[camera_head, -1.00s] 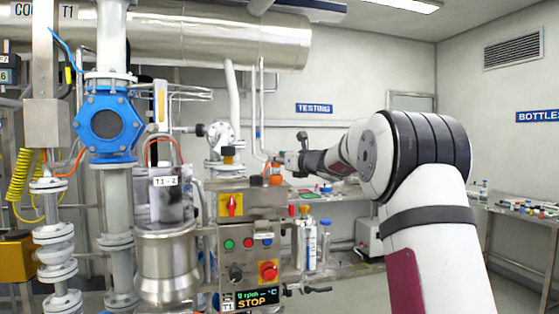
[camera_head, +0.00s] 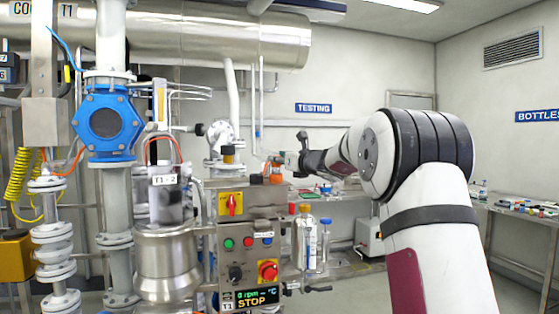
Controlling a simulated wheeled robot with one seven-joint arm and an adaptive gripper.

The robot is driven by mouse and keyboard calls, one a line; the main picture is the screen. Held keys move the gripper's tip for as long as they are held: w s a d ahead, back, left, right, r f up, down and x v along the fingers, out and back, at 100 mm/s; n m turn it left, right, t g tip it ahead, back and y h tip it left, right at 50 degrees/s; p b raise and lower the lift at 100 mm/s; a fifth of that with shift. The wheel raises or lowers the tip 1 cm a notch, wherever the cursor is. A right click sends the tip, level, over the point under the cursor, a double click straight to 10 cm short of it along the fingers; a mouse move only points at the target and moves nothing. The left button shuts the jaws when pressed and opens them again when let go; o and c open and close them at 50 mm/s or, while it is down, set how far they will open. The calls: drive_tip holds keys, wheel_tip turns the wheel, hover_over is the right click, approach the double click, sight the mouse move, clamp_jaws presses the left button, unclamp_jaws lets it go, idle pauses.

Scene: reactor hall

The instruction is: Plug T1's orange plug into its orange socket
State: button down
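The T1 control box (camera_head: 250,255) stands in the middle, with buttons, knobs and a display reading STOP. A small orange piece (camera_head: 276,179), perhaps the orange plug, shows at its top right. A black and orange fitting (camera_head: 228,155) stands at the back left of the box top. I cannot clearly make out the orange socket.
The T1-2 steel vessel (camera_head: 168,262) stands close left of the box, with blue valve piping (camera_head: 107,125) beyond it. Capped bottles (camera_head: 307,238) stand just right of the box. A bench (camera_head: 525,217) with small items is at the far right.

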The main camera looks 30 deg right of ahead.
drive_tip(key=shift+f+b, duration=0.95)
drive_tip(key=shift+f, duration=0.05)
idle(1.4)
drive_tip(key=c, duration=1.2)
unclamp_jaws()
drive_tip(key=s, duration=1.2)
drive_tip(key=shift+d, duration=0.3)
